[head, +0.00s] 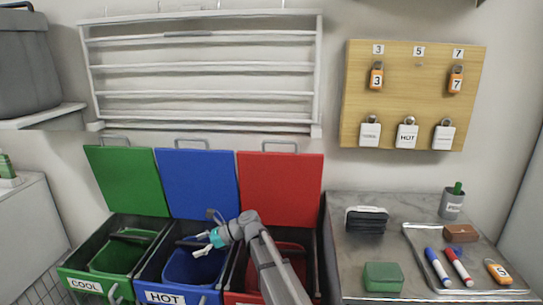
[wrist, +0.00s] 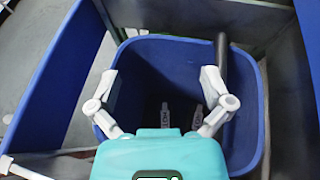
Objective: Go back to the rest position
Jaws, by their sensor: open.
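My gripper (head: 207,242) is over the blue HOT bin (head: 177,297) in the head view. In the wrist view my gripper (wrist: 160,85) has its two white fingers spread wide with nothing between them. Below it is a blue inner bucket (wrist: 255,110), which also shows in the head view (head: 190,268). Small white tags (wrist: 165,113) lie at the bottom of the bucket, at least one with HOT lettering. My teal gripper body hides the near part of the bucket.
The green COOL bin (head: 80,284) and a red bin (head: 240,298) flank the blue one, lids up. A pegboard (head: 415,60) with orange tags and white HOT-type tags hangs right. A grey counter (head: 345,265) holds a tray (head: 412,240) with markers and an orange 5 tag (head: 498,271).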

